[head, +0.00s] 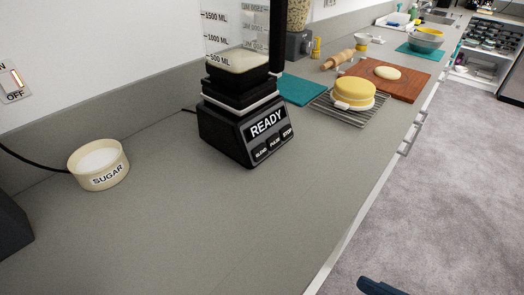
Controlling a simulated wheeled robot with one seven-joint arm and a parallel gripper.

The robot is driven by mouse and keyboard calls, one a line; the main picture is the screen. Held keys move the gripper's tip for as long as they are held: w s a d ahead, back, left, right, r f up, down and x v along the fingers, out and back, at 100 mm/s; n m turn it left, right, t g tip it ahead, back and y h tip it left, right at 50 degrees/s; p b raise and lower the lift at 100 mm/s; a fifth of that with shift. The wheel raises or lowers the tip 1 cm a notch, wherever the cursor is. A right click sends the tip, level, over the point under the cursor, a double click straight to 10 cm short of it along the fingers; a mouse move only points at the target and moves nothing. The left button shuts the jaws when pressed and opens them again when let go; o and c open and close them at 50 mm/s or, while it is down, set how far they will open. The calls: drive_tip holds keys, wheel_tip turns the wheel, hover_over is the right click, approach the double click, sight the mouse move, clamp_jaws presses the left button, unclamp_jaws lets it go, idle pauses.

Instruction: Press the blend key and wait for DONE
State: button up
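A black blender base (225,135) stands on the grey counter. Its display (267,123) reads READY. Below the display sit three labelled keys: the blend key (261,154) on the left, PULSE in the middle and STOP on the right. A clear jug (233,35) with ML marks sits on the base and holds a pale content near the 500 ML mark; its top is cut off by the picture edge. A dark blue piece at the bottom right edge may be part of my arm, but I cannot tell. My gripper's fingers are not in view.
A sugar bowl (98,168) stands left of the blender. A wall switch (12,82) marked OFF is at the left. Behind right are a yellow cake (354,92) on a wire rack (343,114) and a wooden board (409,85). The counter before the blender is clear.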

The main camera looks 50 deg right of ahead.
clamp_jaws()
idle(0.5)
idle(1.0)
